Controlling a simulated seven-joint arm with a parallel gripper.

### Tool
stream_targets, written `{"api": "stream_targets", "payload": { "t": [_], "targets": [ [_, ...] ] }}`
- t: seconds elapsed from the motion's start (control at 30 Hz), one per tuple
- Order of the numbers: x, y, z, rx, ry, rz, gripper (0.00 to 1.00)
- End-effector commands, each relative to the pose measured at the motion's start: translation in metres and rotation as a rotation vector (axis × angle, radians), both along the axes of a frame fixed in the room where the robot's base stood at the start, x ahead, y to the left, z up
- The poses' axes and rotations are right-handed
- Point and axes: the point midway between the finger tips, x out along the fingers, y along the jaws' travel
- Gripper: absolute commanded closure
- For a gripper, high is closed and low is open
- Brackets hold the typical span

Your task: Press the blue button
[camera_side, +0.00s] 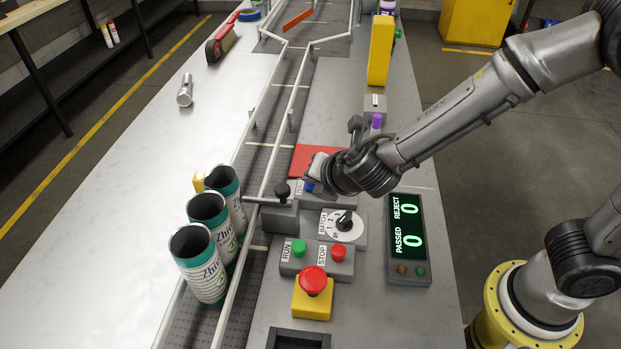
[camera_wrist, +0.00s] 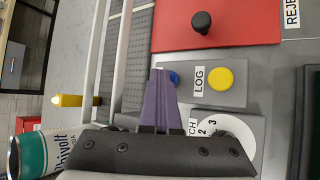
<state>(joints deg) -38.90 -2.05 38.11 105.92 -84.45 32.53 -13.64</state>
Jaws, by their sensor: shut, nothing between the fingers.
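The blue button (camera_wrist: 174,79) sits on a grey box (camera_wrist: 237,97) labelled LOG, left of a yellow button (camera_wrist: 220,79). In the wrist view, the purple fingers of my gripper (camera_wrist: 160,72) are shut and empty. Their tips show right beside the blue button and cover its left part. I cannot tell whether they touch it. In the side view, the blue button (camera_side: 309,187) is a small patch under my gripper (camera_side: 318,168), which hides most of the grey box and the yellow button.
A black-knobbed lever (camera_side: 282,191) stands close by. A rotary dial (camera_side: 344,223), green run button (camera_side: 298,247), red stop button (camera_side: 338,252) and red mushroom button (camera_side: 313,280) lie in front. A display (camera_side: 407,240) stands right.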

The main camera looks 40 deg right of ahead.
Motion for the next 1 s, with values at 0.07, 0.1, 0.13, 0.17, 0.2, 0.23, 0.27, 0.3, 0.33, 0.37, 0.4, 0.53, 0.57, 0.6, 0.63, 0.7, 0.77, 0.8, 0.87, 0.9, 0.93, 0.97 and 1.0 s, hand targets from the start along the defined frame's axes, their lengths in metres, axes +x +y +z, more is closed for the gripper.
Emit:
{"api": "stream_targets", "payload": {
  "t": [0.07,0.1,0.13,0.17,0.2,0.23,0.27,0.3,0.33,0.37,0.4,0.53,0.57,0.6,0.63,0.7,0.77,0.8,0.87,0.9,0.93,0.97,1.0],
  "targets": [
    [-0.001,0.000,0.002,0.001,0.002,-0.001,1.00],
    [0.000,0.000,0.004,0.001,0.002,-0.001,1.00],
    [0.000,0.000,0.006,0.000,0.001,-0.001,1.00],
    [0.000,0.000,0.008,0.000,0.001,-0.001,1.00],
    [0.000,0.000,0.010,0.000,0.001,-0.001,1.00],
    [0.000,0.000,0.012,0.000,0.001,-0.001,1.00],
    [0.000,0.000,0.013,0.000,0.001,-0.001,1.00],
    [0.000,0.000,0.015,0.000,0.001,-0.001,1.00],
    [0.000,0.000,0.017,0.000,0.001,-0.001,1.00],
    [0.000,0.000,0.019,0.000,0.001,-0.001,1.00],
    [-0.001,0.000,0.020,0.000,0.001,-0.001,1.00],
    [-0.001,0.000,0.023,-0.001,0.001,0.000,1.00],
    [-0.001,0.000,0.024,-0.001,0.001,0.000,1.00],
    [-0.001,0.000,0.024,-0.001,0.002,0.000,1.00],
    [-0.001,0.000,0.024,-0.001,0.001,0.000,1.00],
    [-0.001,0.000,0.024,-0.001,0.001,0.000,1.00],
    [-0.001,0.000,0.024,0.000,0.001,-0.001,1.00],
    [-0.001,0.000,0.024,0.000,0.001,-0.001,1.00],
    [0.000,0.000,0.025,0.000,0.000,0.000,1.00],
    [0.000,0.000,0.027,0.001,0.000,-0.001,1.00],
    [0.000,0.000,0.029,0.001,-0.002,-0.001,1.00],
    [0.000,0.000,0.031,0.002,-0.002,-0.001,1.00],
    [0.000,0.000,0.034,0.002,-0.002,-0.001,1.00]
  ]
}}
